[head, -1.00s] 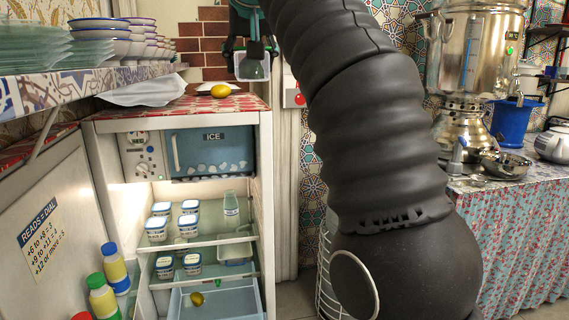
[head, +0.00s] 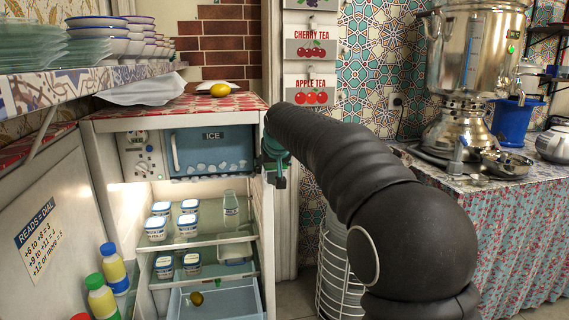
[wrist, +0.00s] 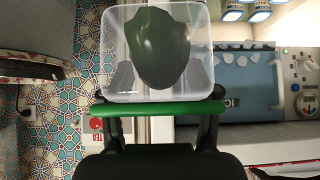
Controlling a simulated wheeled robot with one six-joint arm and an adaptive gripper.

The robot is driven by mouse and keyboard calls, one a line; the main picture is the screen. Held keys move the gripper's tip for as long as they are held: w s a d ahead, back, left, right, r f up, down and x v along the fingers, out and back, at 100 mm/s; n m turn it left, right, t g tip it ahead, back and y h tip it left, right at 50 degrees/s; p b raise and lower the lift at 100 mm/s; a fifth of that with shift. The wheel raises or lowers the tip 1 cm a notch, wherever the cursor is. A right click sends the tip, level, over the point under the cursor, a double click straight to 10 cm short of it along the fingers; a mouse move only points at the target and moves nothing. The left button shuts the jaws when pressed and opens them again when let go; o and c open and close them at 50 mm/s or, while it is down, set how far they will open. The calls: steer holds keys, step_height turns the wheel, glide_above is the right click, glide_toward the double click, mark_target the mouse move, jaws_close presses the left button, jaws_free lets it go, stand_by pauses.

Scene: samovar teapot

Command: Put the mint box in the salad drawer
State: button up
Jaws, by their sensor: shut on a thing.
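My gripper (head: 276,163) is at the right front edge of the fridge, level with the ice compartment. In the wrist view my gripper (wrist: 158,108) is shut on the mint box (wrist: 112,82), a clear box with a dark green leafy shape inside. The box is hidden in the head view. The salad drawer (head: 243,296) is the pale blue bin at the bottom of the open fridge, below and left of my gripper.
Glass shelves above the drawer hold several white tubs (head: 156,228) and a glass bottle (head: 231,209). A samovar (head: 468,60) stands on the right table.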

steer(key=s+d+f, duration=0.1)
steer(key=d+f, duration=0.4)
steer(key=f, duration=0.7)
steer(key=s+d+f, duration=0.1)
steer(key=d+f, duration=0.4)
steer(key=f, duration=0.8)
steer(key=s+d+f+m+h, duration=0.1)
steer(key=s+d+f, duration=0.3)
steer(key=s+f, duration=0.3)
steer(key=s+d+f+m, duration=0.1)
steer(key=s+d+f, duration=0.4)
steer(key=s+f, duration=0.2)
steer(key=shift+s+d+f+h, duration=0.15)
steer(key=shift+s+f+h, duration=0.15)
steer(key=shift+f+h, duration=0.15)
